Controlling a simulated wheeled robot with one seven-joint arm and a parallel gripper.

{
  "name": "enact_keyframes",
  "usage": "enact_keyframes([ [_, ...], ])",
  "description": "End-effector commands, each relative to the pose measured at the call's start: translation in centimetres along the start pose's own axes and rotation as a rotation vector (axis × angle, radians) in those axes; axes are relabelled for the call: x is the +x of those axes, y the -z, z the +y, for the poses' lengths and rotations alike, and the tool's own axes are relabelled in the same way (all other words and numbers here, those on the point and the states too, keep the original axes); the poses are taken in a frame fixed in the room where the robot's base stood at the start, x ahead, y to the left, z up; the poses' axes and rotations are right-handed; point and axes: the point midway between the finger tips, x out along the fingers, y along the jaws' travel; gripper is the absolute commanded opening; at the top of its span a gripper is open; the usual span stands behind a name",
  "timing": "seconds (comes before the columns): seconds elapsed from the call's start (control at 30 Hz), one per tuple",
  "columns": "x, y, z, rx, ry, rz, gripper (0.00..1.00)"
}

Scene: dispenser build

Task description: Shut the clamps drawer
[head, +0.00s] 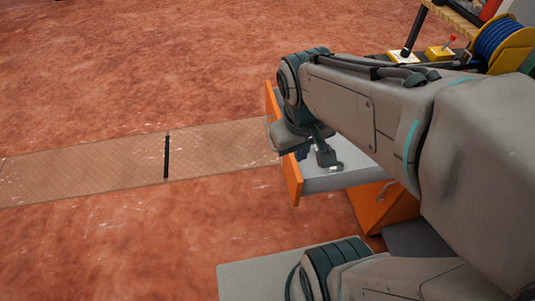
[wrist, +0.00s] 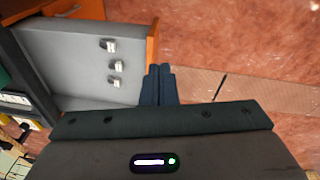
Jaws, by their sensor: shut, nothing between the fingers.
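The clamps drawer stands pulled out, its orange front (head: 293,180) and grey tray (head: 350,178) showing in the head view. In the wrist view its grey floor (wrist: 65,50) bears 3 small grey-and-white clamps (wrist: 114,67), and its orange front (wrist: 152,42) is at the right. My gripper (wrist: 159,70) is shut and empty. Its dark fingertips are close to the near end of the orange front; I cannot tell whether they touch it. In the head view my arm and hand cover part of the drawer, and the fingertips cannot be made out.
An orange cabinet part with a handle (head: 385,205) is below the drawer. A yellow box with a red-knobbed lever (head: 440,52) and a blue spool (head: 497,40) stand at the upper right. A tan floor strip (head: 100,168) crosses open reddish floor at the left.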

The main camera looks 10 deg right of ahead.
Motion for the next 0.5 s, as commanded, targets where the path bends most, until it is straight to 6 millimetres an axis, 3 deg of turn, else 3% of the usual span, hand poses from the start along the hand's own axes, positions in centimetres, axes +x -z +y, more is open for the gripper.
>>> enact_keyframes([
  [0.03,2.3,0.4,-0.5,-0.077,-0.027,-0.057,0.0],
  [0.27,8.6,2.9,-2.4,-0.478,-0.163,-0.3,0.0],
  [0.5,15.5,6.2,-5.6,-0.887,-0.281,-0.511,0.0],
])
